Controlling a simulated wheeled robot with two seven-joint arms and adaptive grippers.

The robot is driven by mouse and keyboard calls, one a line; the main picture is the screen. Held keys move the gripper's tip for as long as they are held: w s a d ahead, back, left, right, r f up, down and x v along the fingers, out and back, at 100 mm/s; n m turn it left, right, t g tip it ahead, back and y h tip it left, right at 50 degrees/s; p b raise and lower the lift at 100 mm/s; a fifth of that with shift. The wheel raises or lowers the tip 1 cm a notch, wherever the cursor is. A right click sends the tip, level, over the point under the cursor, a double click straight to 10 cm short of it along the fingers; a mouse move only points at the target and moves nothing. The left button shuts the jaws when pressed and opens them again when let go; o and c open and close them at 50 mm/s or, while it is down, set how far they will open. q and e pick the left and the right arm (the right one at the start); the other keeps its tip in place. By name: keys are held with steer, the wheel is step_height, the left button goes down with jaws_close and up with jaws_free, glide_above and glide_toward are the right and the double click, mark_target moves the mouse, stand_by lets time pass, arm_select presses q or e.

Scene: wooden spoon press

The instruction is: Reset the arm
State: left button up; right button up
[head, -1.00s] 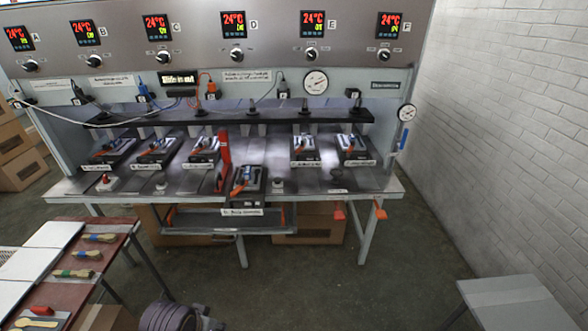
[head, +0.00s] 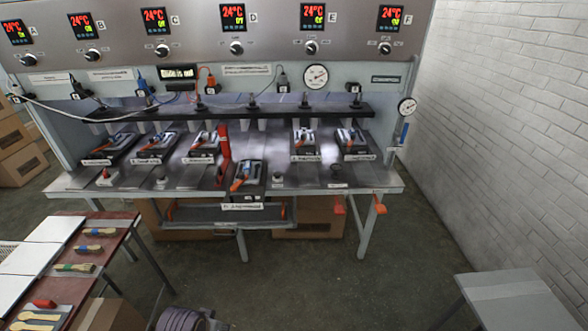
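Neither of my grippers shows in the head view, so their state is hidden. The wooden spoon press (head: 240,78) stands against the far side, with its row of lit temperature displays and knobs on top. Several small black moulds with handles sit on its metal bench (head: 300,180). One mould (head: 246,182) stands further forward than the others, beside an upright red part (head: 223,142). What the moulds hold is too small to tell.
A dark red table (head: 118,222) at lower left carries white sheets and bundles of wooden spoons (head: 75,267). A grey table (head: 510,300) stands at lower right. Cardboard boxes (head: 22,162) are at left. A white brick wall (head: 500,130) bounds the right.

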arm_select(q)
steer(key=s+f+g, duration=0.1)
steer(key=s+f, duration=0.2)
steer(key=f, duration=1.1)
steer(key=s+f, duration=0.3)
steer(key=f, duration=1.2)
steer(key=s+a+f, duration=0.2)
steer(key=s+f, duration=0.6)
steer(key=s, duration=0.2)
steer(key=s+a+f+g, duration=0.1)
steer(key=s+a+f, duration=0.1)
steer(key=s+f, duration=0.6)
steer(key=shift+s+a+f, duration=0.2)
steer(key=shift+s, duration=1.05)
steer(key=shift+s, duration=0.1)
